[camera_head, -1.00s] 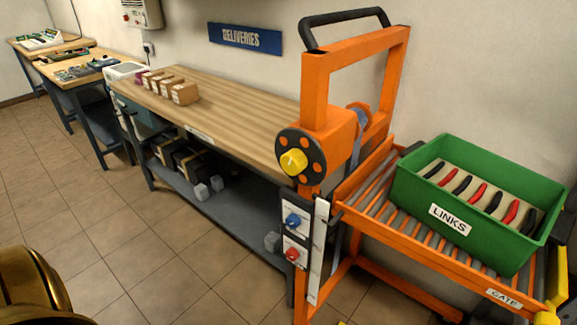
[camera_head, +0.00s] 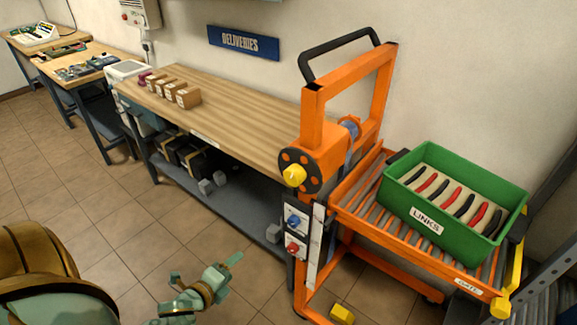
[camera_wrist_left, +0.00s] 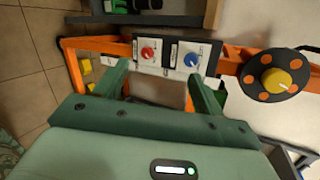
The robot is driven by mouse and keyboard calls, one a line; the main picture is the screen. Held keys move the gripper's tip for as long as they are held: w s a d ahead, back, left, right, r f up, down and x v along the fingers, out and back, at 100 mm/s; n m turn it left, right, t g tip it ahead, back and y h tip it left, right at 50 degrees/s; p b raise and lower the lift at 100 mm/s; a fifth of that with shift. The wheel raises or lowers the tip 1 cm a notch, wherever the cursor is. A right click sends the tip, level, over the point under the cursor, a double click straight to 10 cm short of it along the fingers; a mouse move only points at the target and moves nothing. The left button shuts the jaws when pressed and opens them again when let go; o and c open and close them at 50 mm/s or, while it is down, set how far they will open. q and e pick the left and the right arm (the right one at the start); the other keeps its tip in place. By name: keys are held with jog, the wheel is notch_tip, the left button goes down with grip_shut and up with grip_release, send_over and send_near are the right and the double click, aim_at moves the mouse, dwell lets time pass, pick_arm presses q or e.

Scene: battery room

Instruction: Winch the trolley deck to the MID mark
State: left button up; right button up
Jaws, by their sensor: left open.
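The orange trolley (camera_head: 330,85) stands at right with a black handle. Its winch is a dark disc with orange dots (camera_head: 284,158) and a yellow knob (camera_head: 294,175); the disc also shows in the left wrist view (camera_wrist_left: 251,80). Blue (camera_head: 293,221) and red (camera_head: 292,247) knobs sit on plates below. The roller deck (camera_head: 352,204) carries a green LINKS bin (camera_head: 455,238). A white strip (camera_head: 316,245) runs down the post; no MID mark is legible. My left gripper (camera_head: 207,275) is open and empty, left of the trolley and apart from it. My right gripper is not seen.
A wooden bench (camera_head: 235,115) with small boxes (camera_head: 188,97) stands behind, under a DELIVERIES sign (camera_head: 243,42). A yellow pedal-like block (camera_head: 342,314) is low at the trolley's foot. A yellow gate part (camera_head: 515,265) is at the deck's right end. Tiled floor at left is open.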

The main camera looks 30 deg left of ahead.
aim_at(291, 178)
pick_arm(q)
jog(key=w+d+r+m+t+h, duration=0.1)
jog(key=w+d+r+m+t, duration=0.15)
jog(key=r+m, duration=0.6)
jog(key=w+d+r+m+t+h, duration=0.1)
jog(key=w+r+m+t+h, duration=0.15)
jog(key=r+m, duration=0.6)
jog(key=shift+m+y, duration=0.35)
jog(key=shift+m, duration=0.35)
jog(key=w+r, duration=0.1)
jog(key=w, duration=0.4)
jog(key=w+d+r, duration=0.1)
jog(key=w, duration=0.5)
jog(key=w+d+p, duration=0.1)
jog(key=w, duration=0.4)
jog(key=shift+w+r, duration=0.35)
jog(key=shift+r, duration=0.05)
jog(key=shift+c, duration=0.3)
jog(key=c, duration=0.9)
